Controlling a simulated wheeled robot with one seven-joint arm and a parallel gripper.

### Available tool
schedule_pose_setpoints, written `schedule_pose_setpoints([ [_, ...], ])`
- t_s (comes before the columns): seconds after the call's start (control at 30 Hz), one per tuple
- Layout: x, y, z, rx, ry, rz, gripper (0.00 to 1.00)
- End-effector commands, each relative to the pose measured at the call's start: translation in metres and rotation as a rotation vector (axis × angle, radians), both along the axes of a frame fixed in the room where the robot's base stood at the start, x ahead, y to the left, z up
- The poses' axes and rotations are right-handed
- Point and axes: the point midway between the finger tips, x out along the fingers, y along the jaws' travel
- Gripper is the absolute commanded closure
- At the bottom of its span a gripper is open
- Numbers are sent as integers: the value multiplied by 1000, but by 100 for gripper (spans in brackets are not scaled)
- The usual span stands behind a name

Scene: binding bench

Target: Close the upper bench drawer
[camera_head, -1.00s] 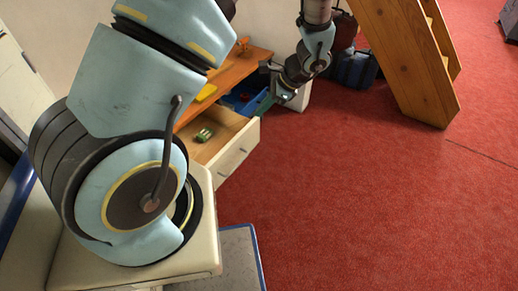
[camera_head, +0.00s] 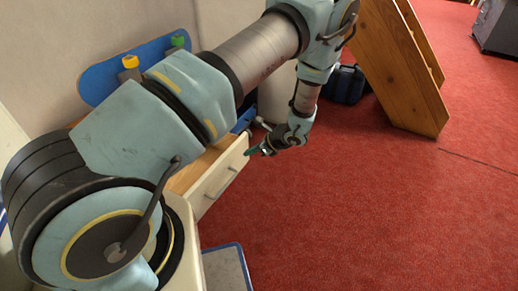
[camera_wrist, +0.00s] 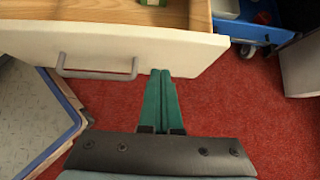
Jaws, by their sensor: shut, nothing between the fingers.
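The upper bench drawer (camera_head: 217,180) stands pulled out from the bench, with a white front and a bar handle. In the wrist view the drawer front (camera_wrist: 110,45) crosses the upper left, with its grey handle (camera_wrist: 95,72) left of my fingers. My gripper (camera_head: 251,151) is at the far end of the drawer front. In the wrist view my gripper (camera_wrist: 166,72) has its green fingers together and empty, with the tips at the lower edge of the front. Whether they touch it I cannot tell. A green object (camera_wrist: 152,3) lies inside the drawer.
A blue wheeled cart or bin (camera_wrist: 255,30) is right of the drawer in the wrist view. A blue-edged grey platform (camera_head: 226,268) lies at the front. Wooden steps (camera_head: 400,70) and a blue bag (camera_head: 345,85) stand farther back. Red carpet (camera_head: 350,210) is open to the right.

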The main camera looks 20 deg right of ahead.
Motion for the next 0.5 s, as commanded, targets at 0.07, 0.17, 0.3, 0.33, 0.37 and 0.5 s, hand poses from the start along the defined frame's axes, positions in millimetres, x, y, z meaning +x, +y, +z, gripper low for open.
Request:
schedule_pose_setpoints([
  [0.07, 10, 10, 0, -1, 0, 4, 100],
  [0.17, 19, 18, 0, -1, 0, 2, 100],
  [0.3, 26, 25, 0, -1, 0, 2, 100],
  [0.33, 27, 26, 0, -1, 1, 1, 100],
  [0.37, 28, 26, 0, -1, 1, 1, 100],
  [0.5, 29, 27, 1, -1, 0, 1, 100],
])
